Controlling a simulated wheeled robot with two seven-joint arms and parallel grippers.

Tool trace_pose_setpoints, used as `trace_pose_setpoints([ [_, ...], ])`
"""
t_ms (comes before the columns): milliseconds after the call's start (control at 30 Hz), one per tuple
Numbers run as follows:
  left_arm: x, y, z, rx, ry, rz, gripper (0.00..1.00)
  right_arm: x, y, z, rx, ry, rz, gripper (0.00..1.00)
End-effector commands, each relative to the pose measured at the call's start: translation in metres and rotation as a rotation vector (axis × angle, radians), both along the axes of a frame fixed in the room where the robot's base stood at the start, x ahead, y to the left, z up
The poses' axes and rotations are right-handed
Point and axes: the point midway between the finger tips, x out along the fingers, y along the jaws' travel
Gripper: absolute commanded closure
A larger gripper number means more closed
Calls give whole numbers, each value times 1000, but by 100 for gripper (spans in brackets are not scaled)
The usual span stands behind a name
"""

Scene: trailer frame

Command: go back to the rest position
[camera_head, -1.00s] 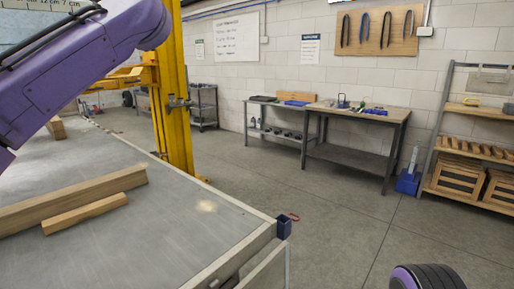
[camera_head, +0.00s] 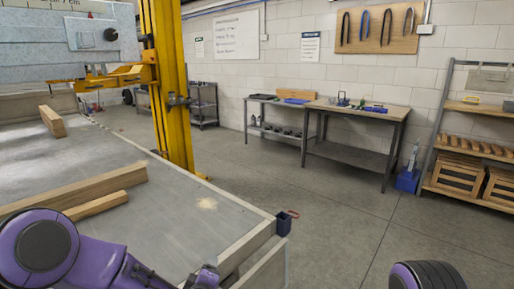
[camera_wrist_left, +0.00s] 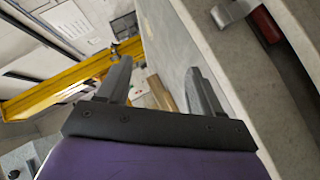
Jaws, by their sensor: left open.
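My left arm is low at the bottom left of the head view, in front of the trailer bed's near edge. Its gripper fingers are not clear there. In the left wrist view my left gripper (camera_wrist_left: 160,88) has its two grey fingers spread apart with nothing between them. Beyond the fingers show the trailer bed's side and a wooden beam (camera_wrist_left: 162,92). Part of my right arm, purple and black, shows at the bottom right of the head view; its gripper is out of frame.
The grey trailer bed (camera_head: 165,222) carries a long wooden beam (camera_head: 85,193), a shorter beam (camera_head: 97,205) and a block (camera_head: 52,121). A yellow post (camera_head: 170,95) stands beside it. A workbench (camera_head: 357,112) and shelf rack (camera_head: 470,140) line the wall. The floor between is clear.

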Motion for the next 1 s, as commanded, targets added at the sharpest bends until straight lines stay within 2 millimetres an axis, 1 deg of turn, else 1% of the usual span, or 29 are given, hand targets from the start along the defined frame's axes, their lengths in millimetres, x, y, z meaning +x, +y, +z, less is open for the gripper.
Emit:
trace_pose_setpoints([
  [33, -28, 10, -36, 76, 91, -39, 34, 0, 0, 0, 0, 0, 0, 57],
  [67, -46, 16, -56, 122, 146, -63, 34, 0, 0, 0, 0, 0, 0, 57],
  [100, -71, 27, -81, 181, 219, -94, 34, 0, 0, 0, 0, 0, 0, 57],
  [167, -111, 42, -115, 260, 330, -143, 34, 0, 0, 0, 0, 0, 0, 57],
  [200, -140, 54, -135, 306, 406, -173, 34, 0, 0, 0, 0, 0, 0, 57],
  [267, -185, 74, -160, 366, 520, -210, 34, 0, 0, 0, 0, 0, 0, 57],
  [300, -216, 87, -174, 400, 595, -232, 34, 0, 0, 0, 0, 0, 0, 57],
  [333, -240, 97, -182, 421, 651, -246, 34, 0, 0, 0, 0, 0, 0, 57],
  [367, -262, 106, -189, 439, 703, -256, 34, 0, 0, 0, 0, 0, 0, 57],
  [400, -289, 119, -195, 460, 769, -264, 34, 0, 0, 0, 0, 0, 0, 57],
  [500, -344, 145, -204, 506, 900, -275, 34, 0, 0, 0, 0, 0, 0, 57],
  [600, -375, 161, -213, 536, 976, -281, 34, 0, 0, 0, 0, 0, 0, 57],
  [667, -384, 160, -216, 534, 996, -290, 34, 0, 0, 0, 0, 0, 0, 57],
  [733, -387, 159, -217, 532, 1003, -291, 34, 0, 0, 0, 0, 0, 0, 57],
  [1000, -385, 159, -217, 530, 999, -290, 34, 0, 0, 0, 0, 0, 0, 57],
])
